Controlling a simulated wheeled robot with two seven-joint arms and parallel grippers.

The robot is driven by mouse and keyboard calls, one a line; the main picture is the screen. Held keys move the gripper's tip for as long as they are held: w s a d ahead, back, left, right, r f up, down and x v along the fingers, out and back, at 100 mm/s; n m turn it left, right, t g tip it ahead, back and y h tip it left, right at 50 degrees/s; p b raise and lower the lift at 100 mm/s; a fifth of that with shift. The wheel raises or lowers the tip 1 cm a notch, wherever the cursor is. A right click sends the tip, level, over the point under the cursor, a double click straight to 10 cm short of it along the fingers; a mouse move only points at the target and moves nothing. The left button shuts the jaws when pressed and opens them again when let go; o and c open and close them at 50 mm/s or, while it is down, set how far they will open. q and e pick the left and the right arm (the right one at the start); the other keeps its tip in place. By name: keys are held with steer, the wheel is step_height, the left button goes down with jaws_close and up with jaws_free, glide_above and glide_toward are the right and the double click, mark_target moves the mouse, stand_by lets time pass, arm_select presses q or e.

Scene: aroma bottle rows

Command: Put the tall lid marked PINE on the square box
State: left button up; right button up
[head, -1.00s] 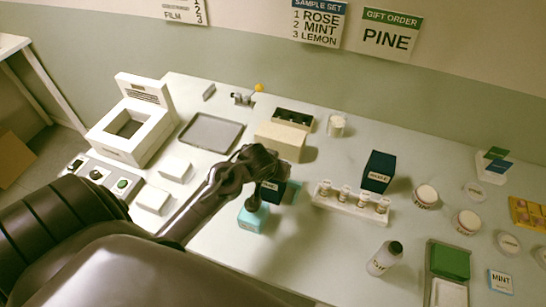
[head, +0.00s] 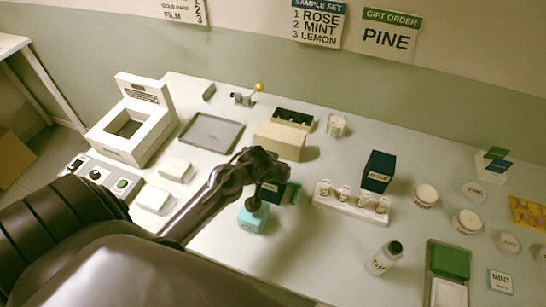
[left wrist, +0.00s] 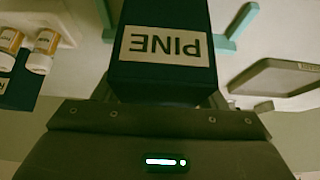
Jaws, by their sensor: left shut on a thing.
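My left gripper (head: 262,182) is shut on the tall dark blue lid (head: 271,191) and covers part of it in the head view. In the left wrist view the lid (left wrist: 165,80) fills the middle, its white PINE label upside down. A teal piece (head: 293,192) shows right of the lid, and a teal bracket shape (left wrist: 236,28) in the left wrist view. I cannot tell which thing is the square box, or whether the lid touches anything below. My right gripper is not in view.
A white rack (head: 349,206) of small bottles and another dark blue box (head: 378,171) stand to the right. A beige box (head: 279,141) and a grey tray (head: 211,132) lie behind.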

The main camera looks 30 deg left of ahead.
arm_select(q)
steer(key=o, duration=1.1)
steer(key=shift+c, duration=0.2)
step_height(320, 180, up, 5)
steer(key=p, duration=0.5)
steer(key=shift+p, duration=0.4)
steer(key=shift+r+p, duration=0.7)
steer(key=shift+r, duration=1.25)
steer(key=shift+s, duration=0.1)
